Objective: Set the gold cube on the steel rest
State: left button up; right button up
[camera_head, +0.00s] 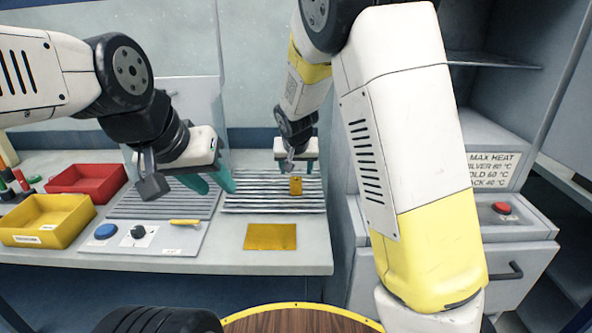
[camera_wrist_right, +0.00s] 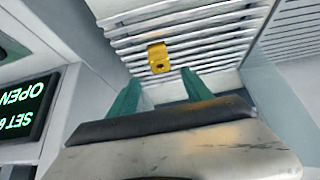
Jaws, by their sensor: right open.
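The gold cube (camera_head: 295,185) sits on a shiny slatted metal rest (camera_head: 250,198), toward its right side. In the right wrist view the cube (camera_wrist_right: 158,57) lies on the pale slats (camera_wrist_right: 215,45), just beyond the fingertips. My right gripper (camera_head: 294,167) is open with its teal fingers over the back of the rest. The right wrist view shows its fingers (camera_wrist_right: 160,79) apart, with nothing between the tips. My left gripper (camera_head: 209,182) hangs over the grey ribbed plate on the left, its teal fingers apart and empty.
A grey ribbed plate (camera_head: 140,206) with a control panel (camera_head: 145,238) lies left of the rest. A gold square (camera_head: 270,237) is on the bench in front. Red (camera_head: 88,179) and yellow (camera_head: 46,220) bins stand left. A cabinet with a red button (camera_head: 502,208) stands right.

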jog(key=s+d+r, duration=0.4)
jog(key=s, duration=0.6)
jog(key=s+d+r+y, duration=0.1)
jog(key=s+d+r, duration=0.4)
jog(key=s, duration=0.5)
jog(key=s+d+r+y, duration=0.1)
jog(key=s+d+r, duration=0.4)
jog(key=s, duration=0.5)
jog(key=shift+r+n, duration=0.2)
jog(key=shift+n, duration=0.1)
jog(key=shift+d, duration=0.15)
